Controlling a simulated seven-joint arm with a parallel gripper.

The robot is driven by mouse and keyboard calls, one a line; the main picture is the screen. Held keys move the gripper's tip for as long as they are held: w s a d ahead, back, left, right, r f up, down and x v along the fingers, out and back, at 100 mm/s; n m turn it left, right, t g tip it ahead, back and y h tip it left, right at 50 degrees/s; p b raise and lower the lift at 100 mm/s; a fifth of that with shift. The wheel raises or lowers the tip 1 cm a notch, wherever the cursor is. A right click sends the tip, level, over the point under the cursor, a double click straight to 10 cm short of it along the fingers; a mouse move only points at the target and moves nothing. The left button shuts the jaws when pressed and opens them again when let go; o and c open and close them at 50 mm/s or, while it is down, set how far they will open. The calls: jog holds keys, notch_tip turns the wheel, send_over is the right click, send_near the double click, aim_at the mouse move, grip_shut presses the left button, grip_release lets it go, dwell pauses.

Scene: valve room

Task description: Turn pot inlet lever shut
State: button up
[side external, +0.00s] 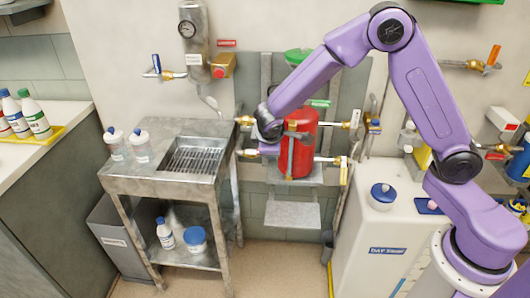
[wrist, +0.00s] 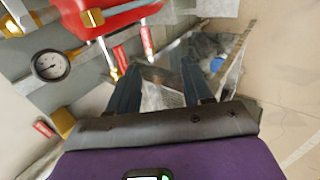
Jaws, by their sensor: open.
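The red pot (side external: 299,140) is mounted on the wall panel, with brass valves on pipes at both sides. A green lever (side external: 318,103) is at its top right, a white lever (side external: 355,118) and a yellow lever (side external: 344,172) at its right. No readable label tells which is the inlet lever. My gripper (side external: 268,148) is at the pot's left side, partly hidden by my wrist. In the wrist view my gripper (wrist: 158,75) is open, with nothing seen between its fingers.
A metal stand (side external: 165,185) with a grate and bottles is left of the pot. A white tank (side external: 375,235) with a blue-lidded jar stands at right. A gauge (wrist: 50,65) is at left in the wrist view. Floor shows at its right.

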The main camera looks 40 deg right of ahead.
jog(key=w+d+f, duration=0.5)
jog(key=w+f, duration=0.3)
jog(key=w+d+f+t+h, duration=0.1)
jog(key=w+d+f, duration=0.4)
jog(key=w+f, duration=0.2)
jog(key=shift+w+d+f, duration=0.35)
jog(key=shift+f, duration=0.55)
jog(key=shift+c, duration=0.3)
grip_shut()
